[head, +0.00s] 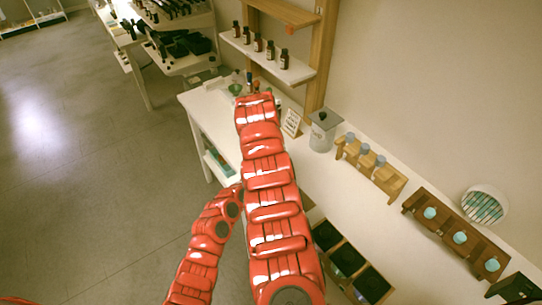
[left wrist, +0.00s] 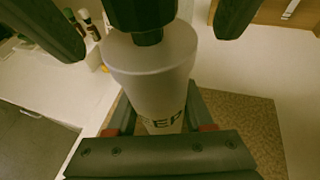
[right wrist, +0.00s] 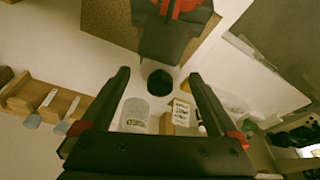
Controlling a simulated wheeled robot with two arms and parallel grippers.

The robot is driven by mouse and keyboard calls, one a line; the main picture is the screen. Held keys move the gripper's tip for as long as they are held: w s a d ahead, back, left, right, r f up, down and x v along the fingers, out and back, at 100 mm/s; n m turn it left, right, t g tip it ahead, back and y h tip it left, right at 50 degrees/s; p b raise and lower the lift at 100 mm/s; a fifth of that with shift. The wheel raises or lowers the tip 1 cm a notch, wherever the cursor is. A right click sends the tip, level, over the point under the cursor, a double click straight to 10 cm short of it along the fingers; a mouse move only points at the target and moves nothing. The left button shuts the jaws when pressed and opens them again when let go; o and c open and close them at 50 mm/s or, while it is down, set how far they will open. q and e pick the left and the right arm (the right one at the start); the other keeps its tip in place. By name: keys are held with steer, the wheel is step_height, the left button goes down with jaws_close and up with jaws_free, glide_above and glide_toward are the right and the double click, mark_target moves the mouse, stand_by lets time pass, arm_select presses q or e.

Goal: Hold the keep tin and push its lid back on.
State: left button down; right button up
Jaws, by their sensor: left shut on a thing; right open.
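The keep tin (left wrist: 150,75) is a pale grey cylinder with part of its dark label, "EP", showing in the left wrist view. My left gripper (left wrist: 163,122) is shut on its lower body. A black lid or cap (left wrist: 147,38) is at the tin's top; I cannot tell whether it is fully seated. The black top (right wrist: 160,83) also shows in the right wrist view. My right gripper (right wrist: 161,76) is open, its fingers apart on either side of the black top. My left gripper's dark body (right wrist: 165,35) is beyond it. My arm hides the tin in the head view.
A grey tin (head: 322,135) stands by a small card (head: 292,122) on the white table. A cork board (right wrist: 108,25) lies on the table. Dark bottles stand on a wall shelf (head: 268,58).

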steer(key=shift+r, duration=0.15)
steer(key=v, duration=1.1)
steer(key=shift+r, duration=0.35)
steer(key=shift+s, duration=0.1)
arm_select(q)
steer(key=shift+c, duration=1)
jaws_free()
steer(key=b+v, duration=0.3)
steer(key=v, duration=1.4)
steer(key=shift+s, duration=0.25)
arm_select(e)
step_height(320, 180, down, 3)
steer(key=shift+f, duration=0.15)
arm_select(q)
steer(key=shift+a+f, duration=0.1)
steer(key=shift+a, duration=0.1)
arm_select(e)
steer(key=shift+a, duration=0.1)
